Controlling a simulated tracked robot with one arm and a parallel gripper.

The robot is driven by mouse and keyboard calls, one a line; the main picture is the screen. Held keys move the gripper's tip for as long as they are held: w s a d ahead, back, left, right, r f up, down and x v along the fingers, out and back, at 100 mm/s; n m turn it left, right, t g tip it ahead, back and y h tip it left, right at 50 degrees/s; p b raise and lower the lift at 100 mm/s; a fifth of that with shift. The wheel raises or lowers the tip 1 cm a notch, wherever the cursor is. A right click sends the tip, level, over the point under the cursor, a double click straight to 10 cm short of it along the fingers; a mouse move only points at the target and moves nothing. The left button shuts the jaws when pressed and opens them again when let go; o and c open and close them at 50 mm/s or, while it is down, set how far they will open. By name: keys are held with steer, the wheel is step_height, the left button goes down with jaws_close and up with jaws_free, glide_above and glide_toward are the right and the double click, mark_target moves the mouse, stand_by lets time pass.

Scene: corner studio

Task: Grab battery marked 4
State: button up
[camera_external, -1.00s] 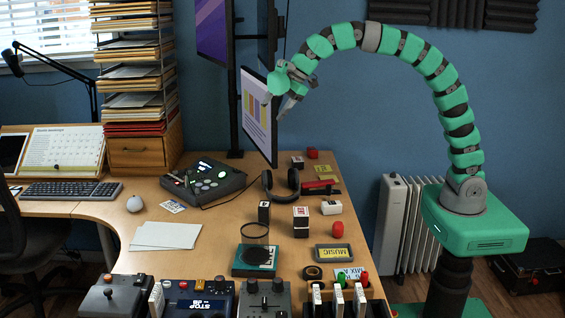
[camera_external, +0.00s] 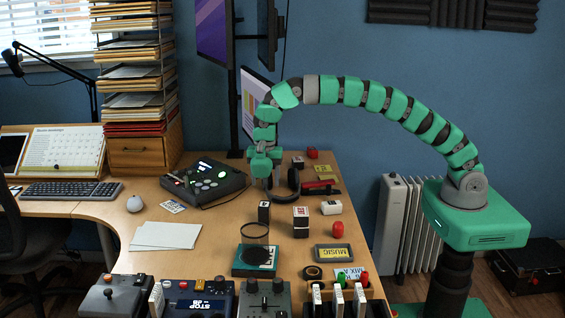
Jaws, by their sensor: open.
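Several small block-shaped things that could be batteries stand on the desk, but no number 4 is legible. They are a black block with a pale face (camera_external: 264,213), a dark and white block (camera_external: 300,221), a white block (camera_external: 331,207) and a smaller dark and white block (camera_external: 298,162). My gripper (camera_external: 262,184) points down over the desk, beside the headphones and behind the black block. It is open and appears to hold nothing. Its fingers are small and partly blend with the headphones.
The headphones (camera_external: 293,184) are close to my gripper on the right. A console with lit buttons (camera_external: 203,181) is to its left. Monitors stand behind.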

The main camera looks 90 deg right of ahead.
mark_target(266, 204)
step_height(266, 204, down, 8)
steer(key=shift+f+b, duration=0.1)
steer(key=shift+b, duration=0.25)
steer(key=shift+w+f+b, duration=0.15)
steer(key=shift+f+b, duration=0.05)
steer(key=shift+f, duration=1.15)
steer(key=shift+w+f+b, duration=0.1)
steer(key=shift+f+b, duration=0.05)
steer(key=shift+f, duration=1.15)
steer(key=c, duration=1.3)
steer(key=shift+o, duration=0.2)
steer(key=shift+r, duration=0.15)
